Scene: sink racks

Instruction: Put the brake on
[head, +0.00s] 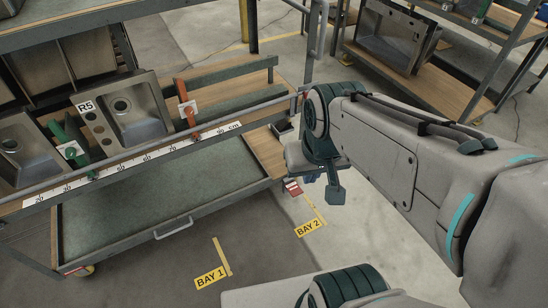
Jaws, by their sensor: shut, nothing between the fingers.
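The cart (190,230) stands at the left with its right end near my arm. A red brake pedal with a white mark (293,188) shows low by the cart's right front corner. Its caster is mostly hidden. My gripper (335,192) hangs below my wrist, just right of the red pedal and apart from it in the picture. It is shut and empty, and my arm hides part of it. I cannot tell the pedal's tilt.
Steel sinks (138,122) sit on the cart's upper deck, with a red clamp (184,102), a green clamp (70,150) and a scale strip (140,162) along the edge. A front handle (174,231) sticks out. Another rack (470,75) stands behind. The floor near BAY 2 (311,228) is clear.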

